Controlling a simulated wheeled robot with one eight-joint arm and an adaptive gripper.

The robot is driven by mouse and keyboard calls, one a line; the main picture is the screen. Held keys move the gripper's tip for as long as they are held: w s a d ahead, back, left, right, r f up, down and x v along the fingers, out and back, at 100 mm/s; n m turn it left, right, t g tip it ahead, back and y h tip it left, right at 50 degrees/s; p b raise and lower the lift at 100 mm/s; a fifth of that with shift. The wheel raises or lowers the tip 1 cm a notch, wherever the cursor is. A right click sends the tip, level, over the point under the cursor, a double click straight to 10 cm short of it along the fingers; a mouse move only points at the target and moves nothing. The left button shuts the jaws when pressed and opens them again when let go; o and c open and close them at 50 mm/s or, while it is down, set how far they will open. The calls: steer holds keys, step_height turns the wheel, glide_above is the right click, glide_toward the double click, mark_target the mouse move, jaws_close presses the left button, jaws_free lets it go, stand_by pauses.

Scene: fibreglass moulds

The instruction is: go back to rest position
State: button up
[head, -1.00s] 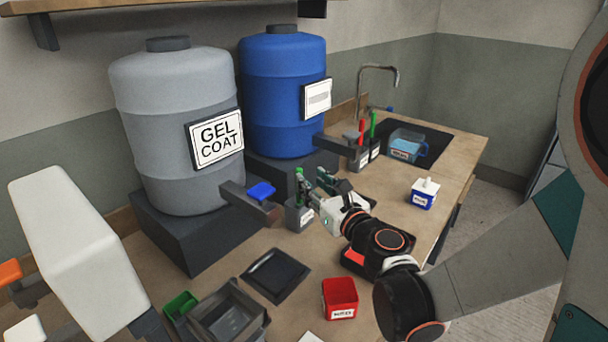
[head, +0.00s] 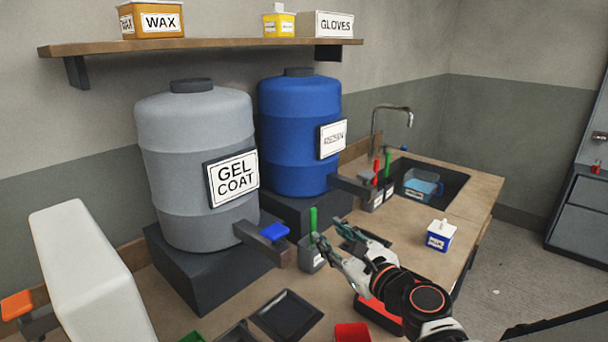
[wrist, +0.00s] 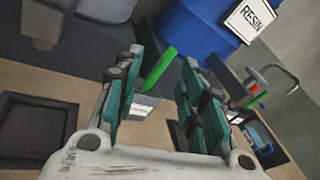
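My gripper (head: 336,240) is over the bench, just right of the grey cup (head: 312,257) that holds a green-handled tool (head: 313,221). In the wrist view my gripper (wrist: 155,80) has its two teal-padded fingers spread wide. The green handle (wrist: 160,68) shows between the fingers, beyond them, and nothing is seen held. How far the fingertips are from the cup is hard to tell.
The gel coat drum (head: 196,170) and blue resin drum (head: 300,130) stand behind on dark blocks. A black tray (head: 286,315) and red container (head: 352,332) are in front. A blue-and-white box (head: 440,235) and sink with a jug (head: 420,186) are right. A shelf (head: 210,46) runs above.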

steer(key=s+d+f+n+g+h, duration=0.2)
steer(key=s+d+n+g+h, duration=0.1)
steer(key=s+n, duration=0.7)
steer(key=s+d+f+n+g+h, duration=0.2)
steer(key=s+d+n+g+h, duration=0.2)
steer(key=n, duration=1.3)
steer(key=s+d+g, duration=0.1)
steer(key=s+d, duration=0.2)
steer(key=s, duration=0.2)
steer(key=shift+s+d+f, duration=0.15)
steer(key=shift+s+d, duration=0.1)
steer(key=shift+s, duration=0.1)
